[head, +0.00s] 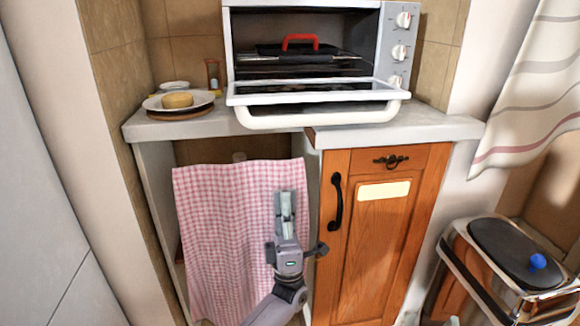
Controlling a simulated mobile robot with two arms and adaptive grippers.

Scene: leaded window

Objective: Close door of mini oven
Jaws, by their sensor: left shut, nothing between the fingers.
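The mini oven (232,50) stands on the counter at the top middle of the head view. Its door (316,112) is folded down open, with the white handle at its front edge over the counter's edge. Inside the oven a dark tray with a red grip (300,42) sits on a rack. My left gripper (286,194) is shut and empty, pointing up in front of the checked curtain, below the oven door and apart from it. My right gripper is not in view.
A plate with a bread-like item (177,100) and an hourglass (213,74) are left of the oven on the counter (425,122). A wooden cabinet (375,230) is below. A bin (510,255) stands at the right. A pink checked curtain (222,215) hangs behind my gripper.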

